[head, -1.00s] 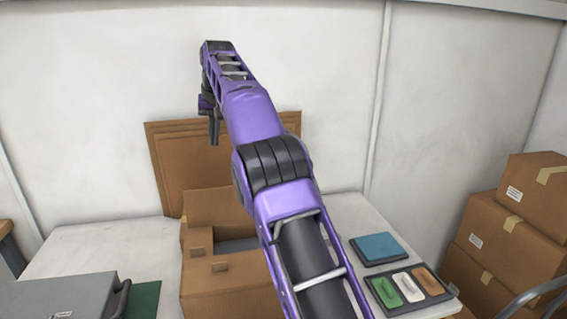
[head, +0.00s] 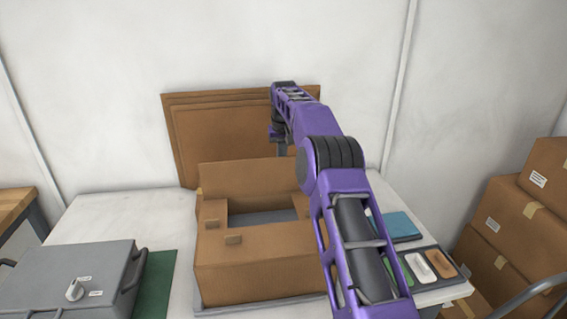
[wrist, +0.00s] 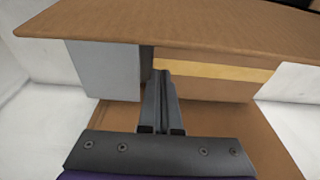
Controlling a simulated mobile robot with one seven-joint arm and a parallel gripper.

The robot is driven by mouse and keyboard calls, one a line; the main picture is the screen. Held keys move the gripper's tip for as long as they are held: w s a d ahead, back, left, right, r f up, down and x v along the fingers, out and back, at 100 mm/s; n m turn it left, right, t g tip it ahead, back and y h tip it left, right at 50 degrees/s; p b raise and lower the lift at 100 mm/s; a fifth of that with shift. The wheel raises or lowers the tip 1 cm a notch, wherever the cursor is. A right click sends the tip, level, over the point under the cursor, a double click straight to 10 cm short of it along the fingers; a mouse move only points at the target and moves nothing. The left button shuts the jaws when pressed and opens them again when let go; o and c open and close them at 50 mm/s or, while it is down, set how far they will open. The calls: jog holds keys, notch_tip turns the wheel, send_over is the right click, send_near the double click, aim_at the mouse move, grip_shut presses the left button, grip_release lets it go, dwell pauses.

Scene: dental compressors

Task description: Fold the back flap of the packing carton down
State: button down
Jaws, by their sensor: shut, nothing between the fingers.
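The open packing carton (head: 262,275) stands on the white table. Its back flap (head: 240,175) stands up at the rear edge, leaning slightly back. The front flap is folded down, and small side flaps show beside the opening. My gripper (head: 282,152) is shut and empty, pointing down at the flap's top edge, right of its middle; it seems to be just behind the flap. In the wrist view the closed fingers (wrist: 160,80) are in front of a brown cardboard panel (wrist: 170,30), probably the back flap. I cannot tell whether they touch it.
Flat cardboard sheets (head: 220,135) lean on the wall close behind the carton. A grey case (head: 65,280) stands at left on a green mat (head: 157,285). A blue pad (head: 400,226) and a tray of coloured pieces (head: 440,272) lie at right. Stacked boxes (head: 525,230) stand far right.

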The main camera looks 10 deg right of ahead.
aim_at(284, 162)
jog(key=shift+s+r+b, duration=0.25)
jog(key=shift+s+r, duration=0.05)
jog(key=shift+s, duration=0.65)
jog(key=shift+s+r+b, duration=0.25)
jog(key=shift+s+r, duration=0.05)
jog(key=shift+s, duration=0.6)
jog(key=shift+s+f+t+b, duration=0.1)
jog(key=shift+t+b, duration=0.2)
jog(key=shift+b, duration=0.35)
jog(key=shift+s, duration=0.15)
jog(key=shift+b, duration=0.3)
